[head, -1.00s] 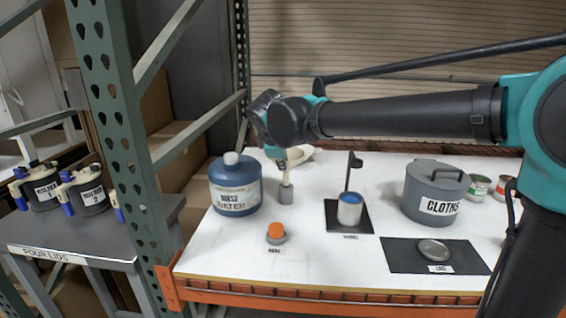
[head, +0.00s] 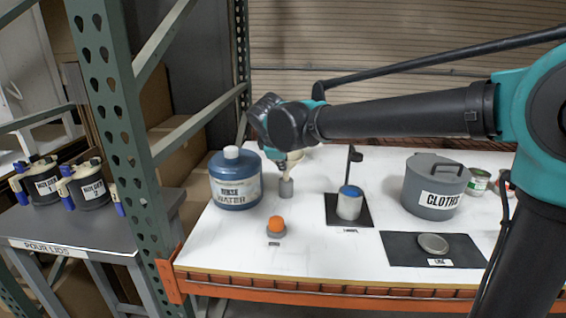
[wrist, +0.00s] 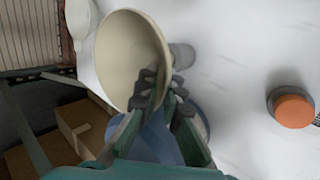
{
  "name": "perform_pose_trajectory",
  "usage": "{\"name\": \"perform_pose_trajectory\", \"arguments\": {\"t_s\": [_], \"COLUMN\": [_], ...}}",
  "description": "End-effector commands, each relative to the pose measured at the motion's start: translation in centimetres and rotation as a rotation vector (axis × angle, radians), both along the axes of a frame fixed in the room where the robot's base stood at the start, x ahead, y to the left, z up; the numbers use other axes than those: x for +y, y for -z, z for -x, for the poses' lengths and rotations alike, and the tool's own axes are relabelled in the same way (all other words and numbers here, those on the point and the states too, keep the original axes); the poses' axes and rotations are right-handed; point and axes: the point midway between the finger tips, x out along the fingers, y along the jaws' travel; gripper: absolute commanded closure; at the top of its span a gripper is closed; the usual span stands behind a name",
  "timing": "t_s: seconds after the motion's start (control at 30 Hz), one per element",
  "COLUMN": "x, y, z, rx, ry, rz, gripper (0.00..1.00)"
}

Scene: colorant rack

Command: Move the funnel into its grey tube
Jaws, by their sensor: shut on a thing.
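The cream funnel (wrist: 125,50) fills the upper middle of the wrist view, its wide mouth facing the camera. My gripper (wrist: 161,88) is shut on the funnel near its edge. In the head view the funnel (head: 298,153) is partly hidden behind my gripper (head: 280,161). The grey tube (head: 286,188) stands upright on the white shelf, just below the gripper and funnel. The tube (wrist: 183,55) also shows beside the funnel's rim in the wrist view. I cannot tell whether the spout is in the tube or only above it.
The blue rinse water bottle (head: 236,182) stands close left of the tube. An orange-topped piece (head: 275,225) is in front. A blue-topped can (head: 350,203) on a black mat and the grey cloths pot (head: 434,187) stand right. A green post (head: 110,110) rises at left.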

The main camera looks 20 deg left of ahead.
Motion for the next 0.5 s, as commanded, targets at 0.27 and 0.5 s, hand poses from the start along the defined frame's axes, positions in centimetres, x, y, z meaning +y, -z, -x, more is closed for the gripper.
{"name": "perform_pose_trajectory", "arguments": {"t_s": [0.27, 0.5], "x": [0.0, 0.0], "y": [0.7, 1.2], "z": [0.0, 0.0], "rx": [0.0, 0.0], "ry": [0.0, 0.0], "rz": [0.0, 0.0], "gripper": [1.0, 1.0]}}
